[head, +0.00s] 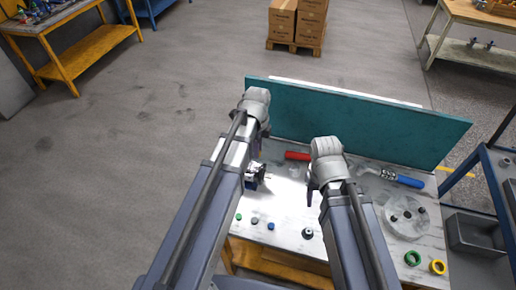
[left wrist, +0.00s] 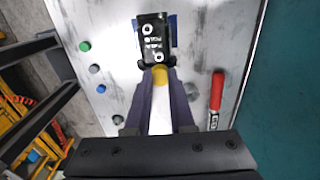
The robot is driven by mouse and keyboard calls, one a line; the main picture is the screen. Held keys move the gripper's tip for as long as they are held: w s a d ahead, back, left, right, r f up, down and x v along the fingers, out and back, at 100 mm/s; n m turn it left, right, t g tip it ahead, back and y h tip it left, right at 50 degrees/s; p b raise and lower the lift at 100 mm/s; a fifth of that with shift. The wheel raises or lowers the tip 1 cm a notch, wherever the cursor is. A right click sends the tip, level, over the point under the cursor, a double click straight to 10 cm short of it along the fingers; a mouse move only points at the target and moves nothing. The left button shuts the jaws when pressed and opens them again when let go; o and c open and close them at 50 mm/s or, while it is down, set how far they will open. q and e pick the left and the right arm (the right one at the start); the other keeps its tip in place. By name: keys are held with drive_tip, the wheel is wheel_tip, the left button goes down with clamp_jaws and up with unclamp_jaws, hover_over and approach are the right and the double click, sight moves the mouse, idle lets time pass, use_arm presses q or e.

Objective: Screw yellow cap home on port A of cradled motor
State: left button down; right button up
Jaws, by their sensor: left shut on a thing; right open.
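The black motor (left wrist: 154,38) lies in a blue cradle (left wrist: 173,28) at the top of the left wrist view. Its upper face shows pale lettering and two light round features. In the head view the motor (head: 254,172) is partly hidden by my left arm. The yellow cap (left wrist: 160,75) is between the fingertips of my left gripper (left wrist: 160,84), which is shut on it. The cap is right at the motor's near edge; I cannot tell if it touches a port. My right gripper (head: 314,186) is open and empty above the table, right of the motor.
A red-handled tool (left wrist: 216,92) lies right of the motor. Green, grey and blue caps (head: 270,226) lie along the front left. A teal panel (head: 360,118) closes the back.

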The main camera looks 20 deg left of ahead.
use_arm(q)
drive_tip(key=shift+s+f+b, duration=0.15)
drive_tip(key=shift+f+b, duration=0.1)
drive_tip(key=shift+b, duration=0.05)
drive_tip(key=shift+f+b, duration=0.55)
drive_tip(key=shift+f, duration=0.05)
wheel_tip(320, 180, down, 4)
drive_tip(key=b, duration=0.4)
drive_tip(key=shift+r, duration=0.1)
drive_tip(key=shift+f, duration=0.3)
drive_tip(key=shift+b, duration=0.3)
drive_tip(key=shift+m, duration=0.9)
drive_tip(key=c, duration=0.9)
unclamp_jaws()
drive_tip(key=shift+r, duration=0.1)
